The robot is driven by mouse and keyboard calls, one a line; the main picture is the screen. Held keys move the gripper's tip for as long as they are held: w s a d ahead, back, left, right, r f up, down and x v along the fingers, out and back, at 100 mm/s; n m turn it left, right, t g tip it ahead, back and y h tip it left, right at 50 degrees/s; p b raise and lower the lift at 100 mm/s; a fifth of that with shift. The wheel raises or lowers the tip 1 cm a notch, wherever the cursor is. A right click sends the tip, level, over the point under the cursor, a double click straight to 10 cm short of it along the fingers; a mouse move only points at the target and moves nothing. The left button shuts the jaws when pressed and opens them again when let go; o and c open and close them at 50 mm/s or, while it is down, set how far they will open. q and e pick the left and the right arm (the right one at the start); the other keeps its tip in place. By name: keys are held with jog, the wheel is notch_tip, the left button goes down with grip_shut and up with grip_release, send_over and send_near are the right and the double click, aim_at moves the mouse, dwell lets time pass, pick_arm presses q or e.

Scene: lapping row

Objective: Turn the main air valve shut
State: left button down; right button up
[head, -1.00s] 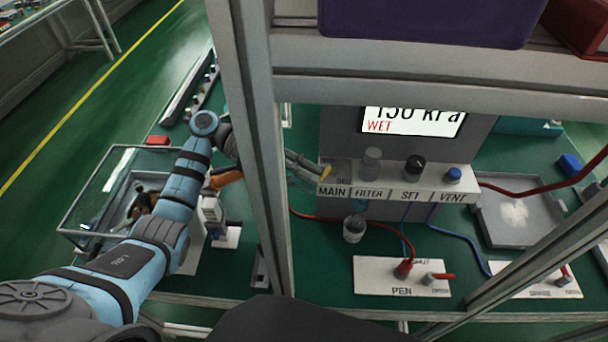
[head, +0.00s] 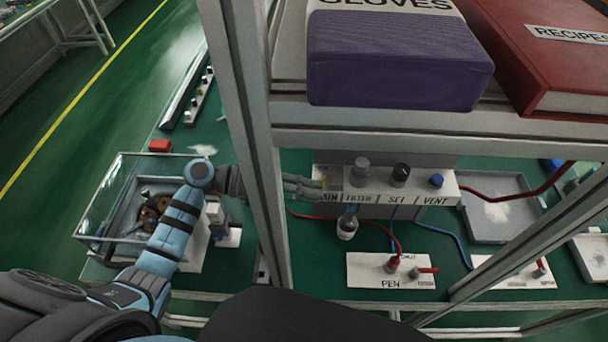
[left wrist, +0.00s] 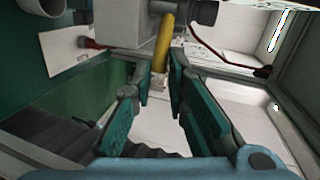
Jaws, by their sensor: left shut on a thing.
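The main air valve's yellow lever (head: 324,182) is at the left end of the white labelled panel (head: 385,194), above the partly covered MAIN label. My left gripper (head: 314,188) reaches in from the left behind the frame post, its fingers at the lever. In the left wrist view, the yellow lever (left wrist: 162,42) stands between the tips of my left gripper (left wrist: 160,80), which is shut on it. The lever's exact angle to the pipe is hard to tell. My right gripper is out of view.
A frame post (head: 250,150) crosses in front of my left arm. A shelf above holds a purple glove box (head: 400,60) and a red book (head: 540,50). FILTER, SET and VENT knobs are right of the lever. A PEN panel (head: 375,272) with red lever is below.

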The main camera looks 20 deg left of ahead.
pick_arm(q)
jog(key=shift+s+d+n+t+y+p, duration=0.1)
jog(key=shift+d+n+t+y+p, duration=0.45)
jog(key=shift+n+t, duration=0.5)
jog(key=shift+s+d+n+t+y+p, duration=0.1)
jog(key=shift+d+n+t+y+p, duration=0.4)
jog(key=shift+n+t, duration=0.5)
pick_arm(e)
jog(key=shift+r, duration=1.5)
pick_arm(q)
jog(key=shift+t, duration=0.25)
jog(key=c, duration=1.6)
grip_release()
jog(key=shift+o, duration=0.2)
jog(key=shift+s, duration=0.1)
jog(key=v, duration=1.2)
jog(key=shift+r, duration=0.2)
